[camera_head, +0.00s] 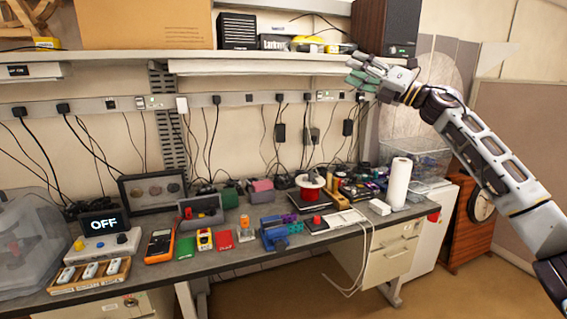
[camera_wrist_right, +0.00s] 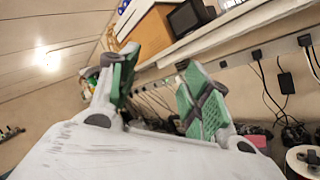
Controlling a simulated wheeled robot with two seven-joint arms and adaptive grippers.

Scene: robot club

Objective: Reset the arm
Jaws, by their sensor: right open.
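My right arm (camera_head: 470,135) comes in from the right edge and reaches up and left. Its gripper (camera_head: 362,78) is raised in front of the upper shelf's right end, high above the workbench. In the right wrist view the gripper (camera_wrist_right: 155,95) has its two green-padded fingers spread apart. Nothing is between them. My left gripper is in neither view.
The workbench (camera_head: 225,262) below holds a box reading OFF (camera_head: 104,224), a multimeter (camera_head: 159,246), a blue vise (camera_head: 274,234), a red spool (camera_head: 311,190) and a paper roll (camera_head: 398,183). A dark speaker (camera_head: 386,27) stands on the shelf (camera_head: 260,66) near my gripper.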

